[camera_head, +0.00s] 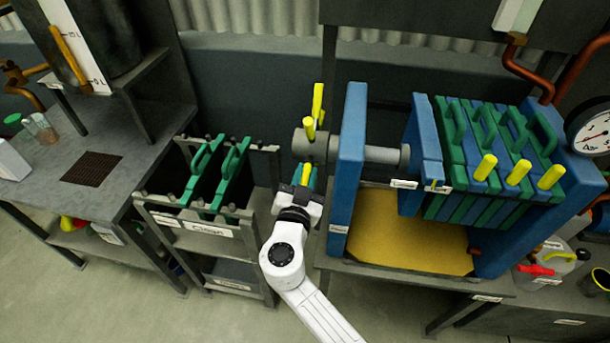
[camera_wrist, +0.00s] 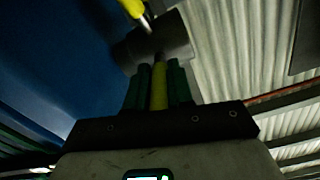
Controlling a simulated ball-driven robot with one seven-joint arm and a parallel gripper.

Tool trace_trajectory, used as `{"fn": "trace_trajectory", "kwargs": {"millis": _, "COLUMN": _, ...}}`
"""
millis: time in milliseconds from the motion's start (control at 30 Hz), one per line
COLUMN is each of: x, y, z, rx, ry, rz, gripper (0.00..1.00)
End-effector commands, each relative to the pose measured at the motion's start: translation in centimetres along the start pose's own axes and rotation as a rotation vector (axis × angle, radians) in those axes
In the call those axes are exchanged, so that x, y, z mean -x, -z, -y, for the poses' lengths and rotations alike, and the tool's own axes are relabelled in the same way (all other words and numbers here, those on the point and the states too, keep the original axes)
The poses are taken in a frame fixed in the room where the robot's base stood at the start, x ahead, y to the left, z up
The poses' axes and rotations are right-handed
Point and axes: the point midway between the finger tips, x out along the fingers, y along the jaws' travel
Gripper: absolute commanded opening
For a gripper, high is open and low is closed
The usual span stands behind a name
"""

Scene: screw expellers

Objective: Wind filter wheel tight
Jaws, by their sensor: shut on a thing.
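The filter wheel is a grey hub (camera_head: 312,148) with yellow spoke handles, on the left end of the filter press. One handle (camera_head: 317,98) points up, another (camera_head: 310,127) sticks out from the front, and a third points down. My gripper (camera_head: 306,176) is just below the hub, shut on the lower yellow handle. In the wrist view the green fingers (camera_wrist: 160,87) hold this yellow handle between them. The hub (camera_wrist: 165,42) and another yellow handle (camera_wrist: 132,8) show beyond it. The fingertips are partly hidden in the head view.
The blue end plate (camera_head: 349,160) stands close right of the wheel. A grey shaft (camera_head: 380,155) runs to the blue pressing plate (camera_head: 426,140) beside green and blue plates (camera_head: 490,165). A rack (camera_head: 205,240) with green-framed plates stands close left. A yellowish tray (camera_head: 405,235) lies below the shaft.

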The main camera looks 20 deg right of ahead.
Motion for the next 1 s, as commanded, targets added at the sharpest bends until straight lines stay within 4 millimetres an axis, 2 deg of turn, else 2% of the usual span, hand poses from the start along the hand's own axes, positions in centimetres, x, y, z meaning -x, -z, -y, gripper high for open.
{"fn": "trace_trajectory", "kwargs": {"millis": 100, "x": 0.0, "y": 0.0, "z": 0.0, "rx": 0.0, "ry": 0.0, "rz": 0.0, "gripper": 0.0}}
{"fn": "trace_trajectory", "kwargs": {"millis": 567, "x": 0.0, "y": -0.1, "z": 0.0, "rx": 0.0, "ry": 0.0, "rz": -0.001, "gripper": 0.0}}
{"fn": "trace_trajectory", "kwargs": {"millis": 1000, "x": 0.0, "y": -1.6, "z": -0.4, "rx": -0.002, "ry": 0.017, "rz": -0.063, "gripper": 0.0}}
